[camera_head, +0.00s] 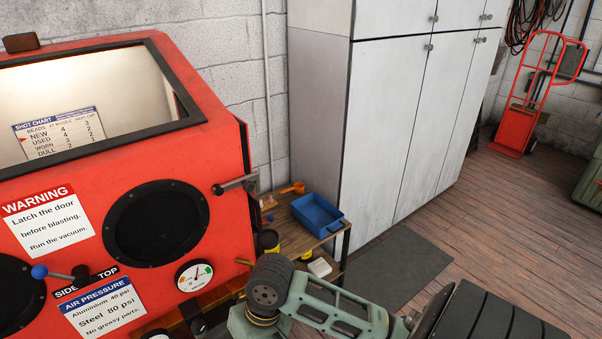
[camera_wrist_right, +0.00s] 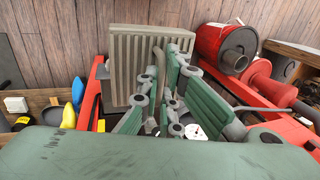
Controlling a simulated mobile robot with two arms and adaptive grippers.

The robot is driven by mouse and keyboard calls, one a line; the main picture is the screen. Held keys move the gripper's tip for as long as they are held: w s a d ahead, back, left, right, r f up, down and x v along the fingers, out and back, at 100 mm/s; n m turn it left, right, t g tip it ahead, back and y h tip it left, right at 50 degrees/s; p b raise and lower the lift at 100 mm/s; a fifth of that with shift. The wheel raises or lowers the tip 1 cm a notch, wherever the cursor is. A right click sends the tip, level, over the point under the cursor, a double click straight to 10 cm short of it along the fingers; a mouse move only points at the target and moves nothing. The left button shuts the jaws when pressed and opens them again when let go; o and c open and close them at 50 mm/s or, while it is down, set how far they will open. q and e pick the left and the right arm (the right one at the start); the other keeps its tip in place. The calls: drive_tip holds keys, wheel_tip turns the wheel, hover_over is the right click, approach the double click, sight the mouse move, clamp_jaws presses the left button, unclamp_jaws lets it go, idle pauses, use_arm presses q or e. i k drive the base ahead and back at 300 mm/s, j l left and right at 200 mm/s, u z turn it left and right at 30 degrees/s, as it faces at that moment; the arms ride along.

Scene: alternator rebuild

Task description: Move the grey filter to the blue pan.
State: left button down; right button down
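The grey filter (camera_wrist_right: 125,62), a ribbed block, stands upright in the right wrist view, just beyond my right gripper (camera_wrist_right: 166,62). The green fingers overlap its ribbed face in the picture, with a narrow gap between their tips. I see no clear grip on the filter, and the finger pads' contact is hard to judge. The blue pan (camera_head: 318,214) sits on a small wooden bench in the head view, and it looks empty. My right arm crosses the bottom of the head view, but its fingers do not show there. My left gripper is not in view.
The red blasting cabinet (camera_head: 190,105) fills the left of the head view. Grey lockers (camera_head: 385,130) stand behind the bench (camera_head: 290,236). In the right wrist view, red rails (camera_wrist_right: 87,98) flank the filter and a red canister (camera_wrist_right: 212,45) is close on its right.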

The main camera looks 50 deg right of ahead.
sight(317, 219)
drive_tip(key=i+l, duration=0.1)
drive_tip(key=l, duration=0.3)
drive_tip(key=l+z, duration=0.1)
drive_tip(key=l, duration=0.3)
drive_tip(key=i+l, duration=0.15)
drive_tip(key=l, duration=0.25)
drive_tip(key=i+l, duration=0.15)
drive_tip(key=l, duration=0.25)
drive_tip(key=i+l+z, duration=0.1)
drive_tip(key=l, duration=0.3)
drive_tip(key=i+l+z, duration=0.1)
drive_tip(key=i+l, duration=0.4)
drive_tip(key=l, duration=0.15)
drive_tip(key=i+l+z, duration=0.15)
drive_tip(key=i+l, duration=0.35)
drive_tip(key=l, duration=0.1)
